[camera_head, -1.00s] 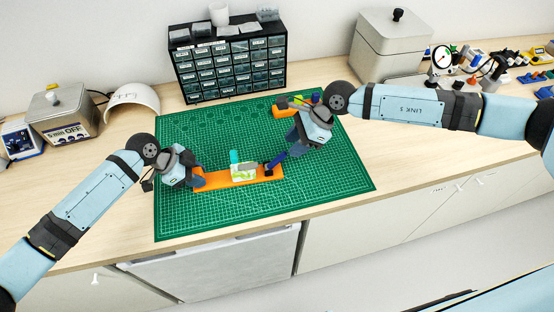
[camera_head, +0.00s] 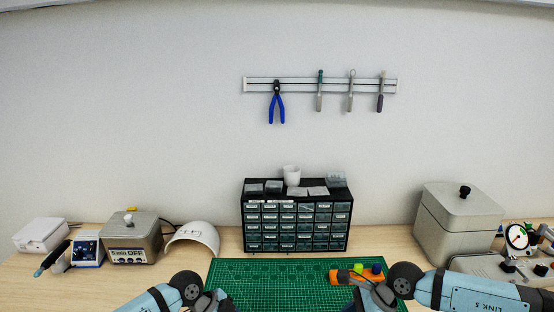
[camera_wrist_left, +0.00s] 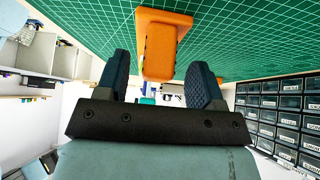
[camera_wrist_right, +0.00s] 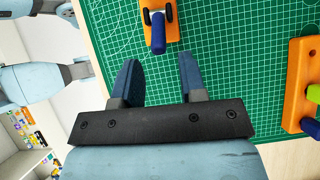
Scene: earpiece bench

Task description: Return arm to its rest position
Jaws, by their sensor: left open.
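In the head view my arms show only at the bottom edge, and their gripper tips are cut off or hidden. In the left wrist view my left gripper (camera_wrist_left: 160,78) is open, its two fingers apart. An orange fixture (camera_wrist_left: 163,30) on the green mat (camera_wrist_left: 80,22) lies beyond the fingers, its near end between them in the picture; I cannot tell whether they touch. In the right wrist view my right gripper (camera_wrist_right: 160,65) is open and empty above the mat. One end of an orange fixture with a blue clamp (camera_wrist_right: 158,35) lies ahead of it.
An orange holder (camera_head: 342,278) with green and blue pieces is beside my right arm. A drawer cabinet (camera_head: 296,218) stands behind the mat. A metal box (camera_head: 458,222) is at right, a white curved shell (camera_head: 195,238) and heater box (camera_head: 130,238) at left. Tools hang on the wall rail (camera_head: 320,84).

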